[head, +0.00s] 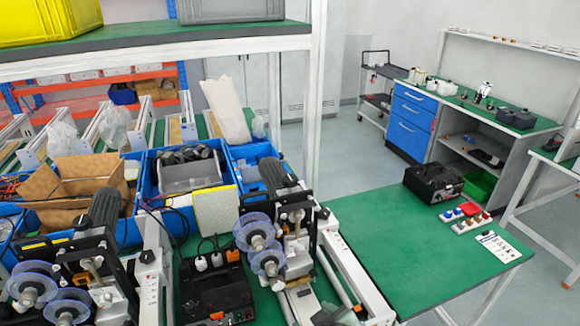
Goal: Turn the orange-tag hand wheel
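Two coder machines stand on the green bench, one at lower left (100,270) and one at the centre (293,225). Each carries clear blue-rimmed discs, on the left machine (33,283) and on the centre machine (258,232). A small orange part (299,282) shows low on the centre machine. Another orange part (106,298) shows on the left machine. I cannot tell whether either is the tag, or which round part is the hand wheel. Neither of my grippers is in view.
A black control box (215,290) with cables sits between the machines. Blue bins (130,228) stand behind them. The bench's right part (400,245) is mostly clear, with a black case (433,184), coloured buttons (470,209) and a white card (497,246). A shelf post (313,100) rises behind.

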